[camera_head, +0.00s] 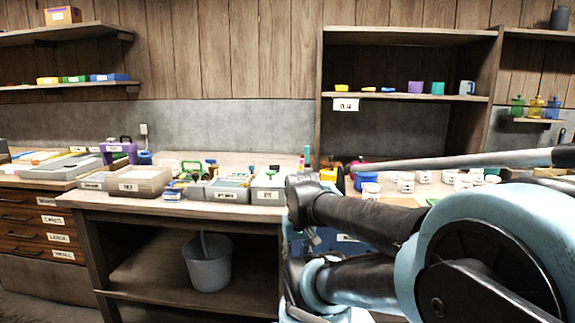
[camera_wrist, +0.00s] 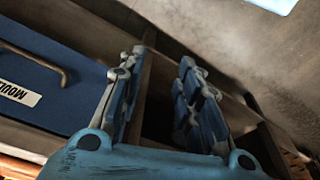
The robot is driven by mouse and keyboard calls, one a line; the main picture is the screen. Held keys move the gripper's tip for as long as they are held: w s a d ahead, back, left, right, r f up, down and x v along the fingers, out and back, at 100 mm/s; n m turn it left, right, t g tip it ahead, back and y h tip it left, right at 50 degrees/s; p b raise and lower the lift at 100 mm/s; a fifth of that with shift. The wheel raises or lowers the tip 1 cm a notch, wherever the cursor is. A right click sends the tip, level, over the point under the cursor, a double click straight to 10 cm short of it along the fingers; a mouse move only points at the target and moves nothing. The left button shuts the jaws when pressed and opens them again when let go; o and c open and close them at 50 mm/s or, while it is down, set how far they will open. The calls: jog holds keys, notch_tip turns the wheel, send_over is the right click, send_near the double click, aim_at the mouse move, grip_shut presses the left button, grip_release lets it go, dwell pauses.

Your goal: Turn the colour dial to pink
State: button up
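I cannot make out the colour dial in either view; my arm hides part of the bench at the right in the head view. My gripper (camera_wrist: 162,58) shows in the wrist view with its two blue fingers apart and nothing between them. It is in front of the bench's wooden frame, beside a blue drawer front (camera_wrist: 45,75) with a brass-coloured handle and a partly cut-off label starting "MOUL". Contact with the drawer or frame cannot be told.
The workbench (camera_head: 75,203) holds grey boxes, a purple-handled carrier (camera_head: 118,152) and white tubs (camera_head: 406,183). A bucket (camera_head: 207,262) stands on its lower shelf. A wooden shelf unit (camera_head: 408,97) with small coloured pieces is behind. Labelled drawers (camera_head: 30,238) are at left.

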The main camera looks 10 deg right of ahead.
jog(key=shift+d, duration=0.15)
notch_tip(320, 180, up, 34)
jog(key=m+g, duration=0.2)
jog(key=m, duration=1.7)
send_over(275, 168)
jog(key=f, duration=1.6)
jog(key=shift+w+d+f, duration=0.1)
jog(key=shift+w+f, duration=0.3)
jog(key=shift+c, duration=0.6)
grip_shut()
